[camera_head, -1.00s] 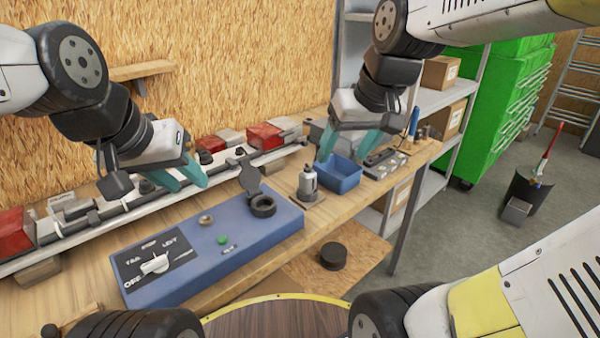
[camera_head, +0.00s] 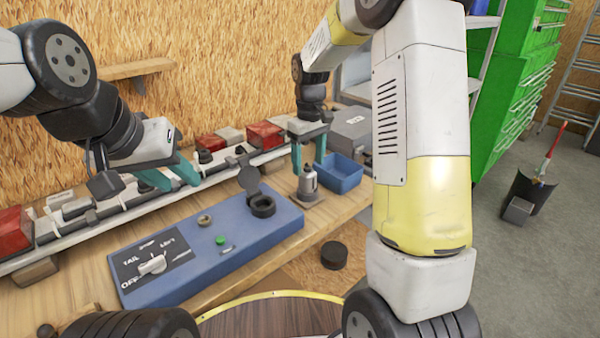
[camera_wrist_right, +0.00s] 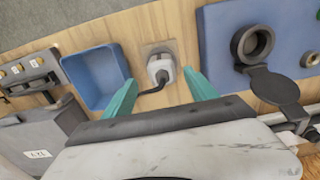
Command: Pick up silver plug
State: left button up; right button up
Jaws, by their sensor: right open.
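The silver plug (camera_head: 307,184) stands upright on a small grey base plate on the workbench, beside the blue box. It also shows in the right wrist view (camera_wrist_right: 161,69), with a dark cable running off it. My right gripper (camera_head: 309,166) is open above the plug, fingers pointing down. In the right wrist view its teal fingertips (camera_wrist_right: 160,82) lie to either side of the plug, with no contact visible. My left gripper (camera_head: 183,184) is open and empty over the rail at the back left.
The blue control box (camera_head: 215,255) with dial and round socket (camera_head: 262,206) lies left of the plug. A blue bin (camera_head: 340,174) stands close on the right. A grey case (camera_wrist_right: 38,135) and red lamps (camera_head: 264,135) are behind.

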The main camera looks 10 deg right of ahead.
aim_at(308, 181)
notch_tip(308, 181, down, 6)
jog(key=shift+s+a+f, duration=0.1)
jog(key=shift+s, duration=0.05)
jog(key=c, duration=0.9)
